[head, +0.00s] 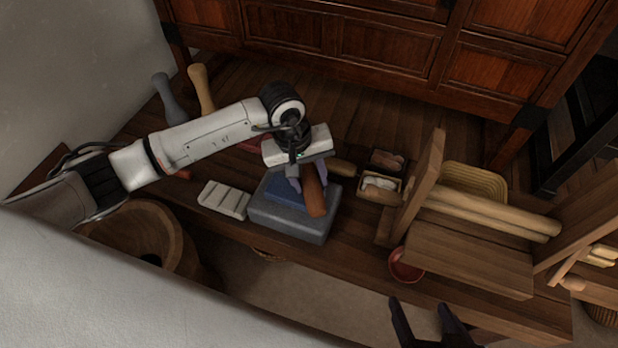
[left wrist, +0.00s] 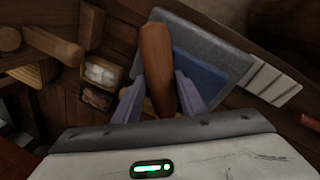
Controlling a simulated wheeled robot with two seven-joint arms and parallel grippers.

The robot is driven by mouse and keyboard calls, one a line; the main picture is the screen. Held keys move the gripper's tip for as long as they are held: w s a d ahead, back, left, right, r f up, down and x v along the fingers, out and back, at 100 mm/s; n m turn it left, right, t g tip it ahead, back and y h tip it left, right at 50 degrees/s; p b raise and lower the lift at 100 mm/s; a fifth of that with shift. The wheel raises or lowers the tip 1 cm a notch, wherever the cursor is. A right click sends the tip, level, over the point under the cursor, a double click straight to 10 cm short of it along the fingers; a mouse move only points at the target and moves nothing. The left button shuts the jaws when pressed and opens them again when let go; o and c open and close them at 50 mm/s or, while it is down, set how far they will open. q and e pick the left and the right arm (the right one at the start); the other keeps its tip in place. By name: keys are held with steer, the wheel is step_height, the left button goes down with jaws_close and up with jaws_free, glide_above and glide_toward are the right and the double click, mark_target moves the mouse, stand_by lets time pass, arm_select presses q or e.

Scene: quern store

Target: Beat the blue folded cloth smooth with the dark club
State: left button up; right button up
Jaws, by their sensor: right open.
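The blue folded cloth (head: 283,192) lies on a grey stone block (head: 285,220) on the long wooden bench; the cloth also shows in the left wrist view (left wrist: 200,80). My left gripper (head: 308,183) is shut on the dark club (head: 315,195), a reddish-brown club that shows between the two fingers in the left wrist view (left wrist: 157,60). The club is over the right part of the block, beside the cloth's right edge. I cannot tell whether it touches the block. The gripper hides part of the club and cloth. My right gripper (head: 428,318) is open and empty at the bottom, in front of the bench.
A pale ribbed board (head: 224,199) lies left of the block. Small boxes (head: 381,187) and a wooden stand (head: 470,255) are to the right. A red bowl (head: 405,266) is near the front edge. A grey club (head: 169,98) and a pale club (head: 202,88) stand at back left.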

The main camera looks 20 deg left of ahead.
arm_select(q)
steer(key=shift+a+f, duration=0.1)
steer(key=shift+a, duration=0.05)
steer(key=shift+r, duration=0.45)
steer(key=shift+c, duration=0.5)
jaws_close()
steer(key=shift+w+d+p+v, duration=0.15)
steer(key=shift+p+v, duration=0.5)
steer(key=shift+v, duration=0.35)
steer(key=shift+w+d+p+v, duration=0.15)
steer(key=shift+p+v, duration=0.45)
steer(key=shift+v, duration=0.35)
